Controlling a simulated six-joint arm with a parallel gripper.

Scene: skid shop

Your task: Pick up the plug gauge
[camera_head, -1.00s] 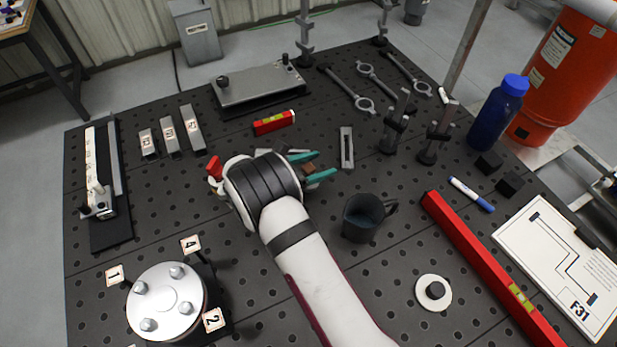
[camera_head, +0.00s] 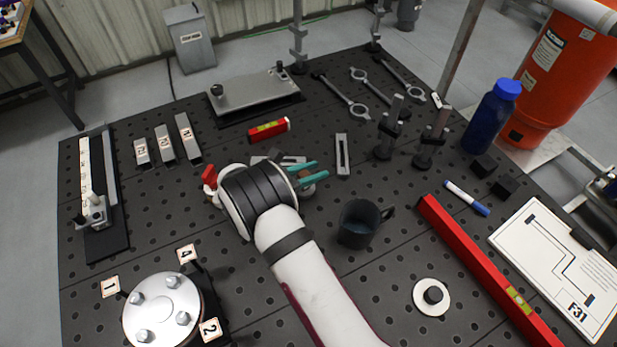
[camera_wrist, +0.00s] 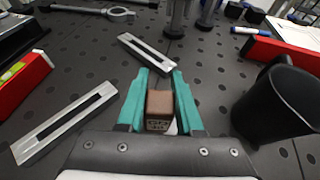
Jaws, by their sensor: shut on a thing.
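The plug gauge, as far as I can tell, is a small brown block (camera_wrist: 159,104) with marks on its near face. It sits between the teal fingers of my gripper (camera_wrist: 160,92) in the wrist view. The fingers are shut on its two sides, and a pale part shows below it. In the head view my gripper (camera_head: 308,172) is low over the middle of the dark perforated bench (camera_head: 300,320), and the block is mostly hidden by the fingers. I cannot tell whether the block touches the bench.
A dark mug (camera_head: 357,224) stands close on the right. One slotted grey bar (camera_head: 342,155) lies beyond the gripper; another (camera_wrist: 66,122) lies to its left. A red level (camera_head: 269,130) is behind. A long red level (camera_head: 487,265) lies farther right.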

